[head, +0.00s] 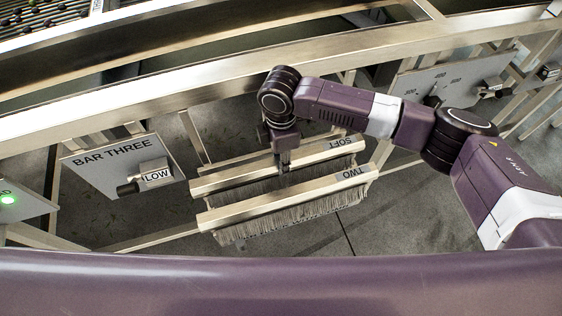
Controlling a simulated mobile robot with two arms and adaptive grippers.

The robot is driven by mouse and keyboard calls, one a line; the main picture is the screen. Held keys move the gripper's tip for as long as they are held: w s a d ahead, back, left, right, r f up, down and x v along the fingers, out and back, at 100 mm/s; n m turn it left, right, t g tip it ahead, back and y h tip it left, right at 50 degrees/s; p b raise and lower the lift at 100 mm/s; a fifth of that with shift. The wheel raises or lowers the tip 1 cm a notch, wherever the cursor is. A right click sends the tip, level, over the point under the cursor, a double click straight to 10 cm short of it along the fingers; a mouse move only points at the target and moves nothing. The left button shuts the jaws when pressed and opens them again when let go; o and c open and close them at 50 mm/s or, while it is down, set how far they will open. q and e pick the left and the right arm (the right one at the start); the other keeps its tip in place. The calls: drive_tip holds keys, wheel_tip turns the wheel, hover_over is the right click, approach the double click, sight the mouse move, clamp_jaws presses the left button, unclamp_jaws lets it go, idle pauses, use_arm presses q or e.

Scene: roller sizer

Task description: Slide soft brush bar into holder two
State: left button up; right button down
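The soft brush bar (235,179) is a pale metal bar labelled SOFT near its right end, with grey bristles hanging below. It lies just behind a parallel bar labelled TWO (270,206), the holder two marking, which also has bristles showing under it. My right gripper (285,166) comes down over the middle of the soft brush bar and appears shut on it; its fingertips are small and partly hidden. My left gripper is not in view.
A BAR THREE panel (100,170) with a knob marked LOW stands at left. A panel with a green light (8,199) is at the far left edge. A long metal rail (150,82) crosses behind the bars. A numbered panel (415,84) with knobs stands at upper right.

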wheel_tip(320, 180, up, 19)
drive_tip(key=shift+f, duration=0.2)
idle(0.3)
